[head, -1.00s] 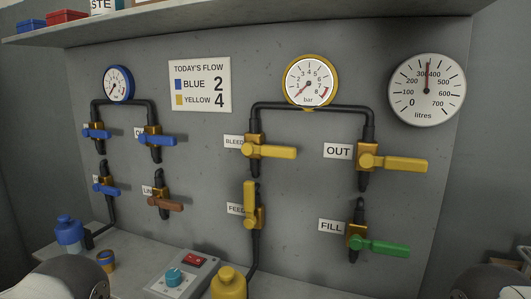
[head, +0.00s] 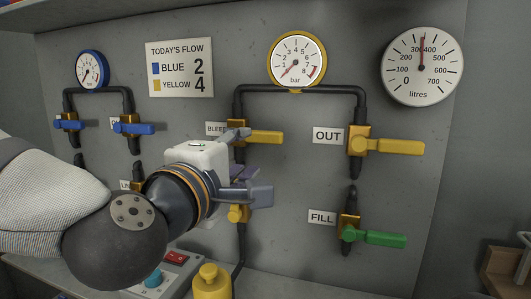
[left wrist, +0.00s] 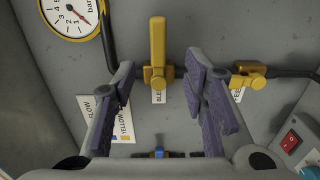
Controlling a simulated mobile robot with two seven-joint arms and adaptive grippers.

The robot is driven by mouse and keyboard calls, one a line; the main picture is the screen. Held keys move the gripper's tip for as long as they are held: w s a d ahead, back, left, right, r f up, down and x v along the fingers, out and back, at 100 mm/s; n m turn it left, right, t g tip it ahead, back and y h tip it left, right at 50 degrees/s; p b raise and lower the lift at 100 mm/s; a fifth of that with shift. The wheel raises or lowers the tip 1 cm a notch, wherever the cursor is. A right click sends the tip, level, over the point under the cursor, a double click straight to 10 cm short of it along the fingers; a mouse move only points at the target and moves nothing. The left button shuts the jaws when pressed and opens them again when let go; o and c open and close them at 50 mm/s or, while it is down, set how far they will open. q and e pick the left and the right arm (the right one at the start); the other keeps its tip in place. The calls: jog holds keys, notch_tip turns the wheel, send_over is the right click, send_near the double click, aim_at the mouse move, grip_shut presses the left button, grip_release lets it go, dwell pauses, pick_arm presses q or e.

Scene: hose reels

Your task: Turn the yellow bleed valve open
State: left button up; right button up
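The yellow bleed valve (head: 262,137) is on the wall under the yellow-rimmed gauge. Its lever points right, across the vertical black pipe. The BLEED label (head: 215,128) is partly covered. My left gripper (head: 250,163) is in front of the pipe, at and just below this valve, with its fingers apart. In the left wrist view my left gripper (left wrist: 160,70) is open and empty. The bleed valve (left wrist: 157,50) shows between and beyond its fingertips. I cannot tell whether a finger touches it. My right gripper is not in view.
The yellow feed valve (head: 238,213) is mostly hidden behind my left gripper; it also shows in the left wrist view (left wrist: 248,78). The yellow OUT valve (head: 385,145) and green FILL valve (head: 372,238) are to the right. Blue valves (head: 133,128) are left. A yellow bottle (head: 211,282) stands below.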

aim_at(262, 138)
pick_arm(q)
jog(key=x, duration=1.1)
jog(key=shift+w+d, duration=0.1)
jog(key=shift+w, duration=0.2)
jog(key=shift+c, duration=0.6)
grip_shut()
